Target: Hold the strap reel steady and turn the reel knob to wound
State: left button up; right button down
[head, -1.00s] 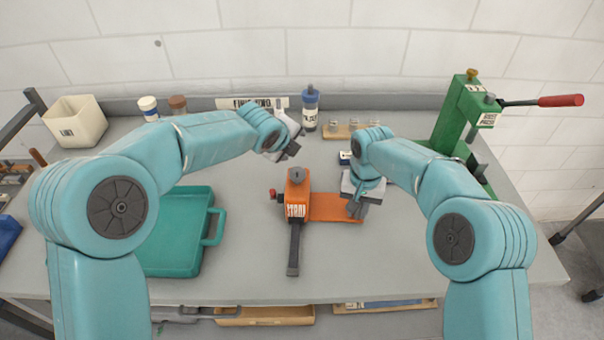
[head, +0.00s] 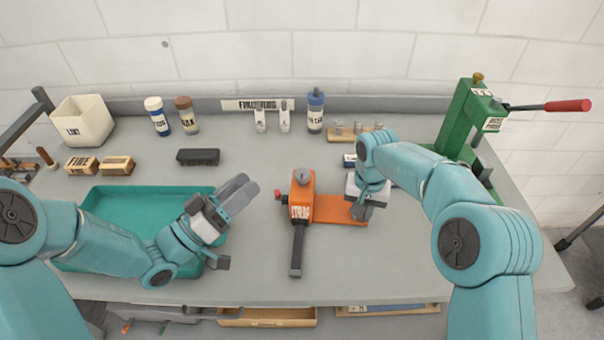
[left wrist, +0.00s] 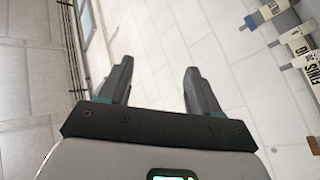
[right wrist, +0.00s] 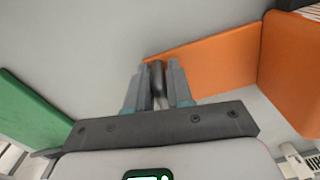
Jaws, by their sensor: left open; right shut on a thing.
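The strap reel (head: 300,212) is an orange labelled block standing near the middle of the bench, with a flat orange plate (head: 336,209) out to its right. The grey reel knob (head: 302,176) sits on top of the block; I cannot read its setting. My right gripper (head: 361,212) is shut at the plate's far right end. The right wrist view shows its fingers (right wrist: 158,84) around a dark grey piece at the orange plate's edge. My left gripper (head: 247,188) is open and empty, left of the reel and apart from it. Its fingers (left wrist: 160,80) point toward the wall.
A teal tray (head: 130,205) lies under my left arm. A green press (head: 462,125) with a red handle stands at right. Bottles (head: 316,112), a black block (head: 198,157) and a cream bin (head: 84,121) stand toward the back. A dark bar (head: 298,250) extends forward from the reel.

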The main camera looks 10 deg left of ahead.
aim_at(297, 178)
pick_arm(q)
jog(key=w+d+f+m+g+y, duration=0.2)
jog(key=w+f+m, duration=0.2)
jog(key=f+m, duration=0.3)
jog(key=shift+n, duration=0.5)
jog(key=x, duration=0.4)
jog(key=f+x, duration=0.1)
jog(key=x, duration=0.6)
jog(key=shift+w+d+f, duration=0.15)
jog(key=shift+d, duration=0.15)
jog(key=c, duration=1)
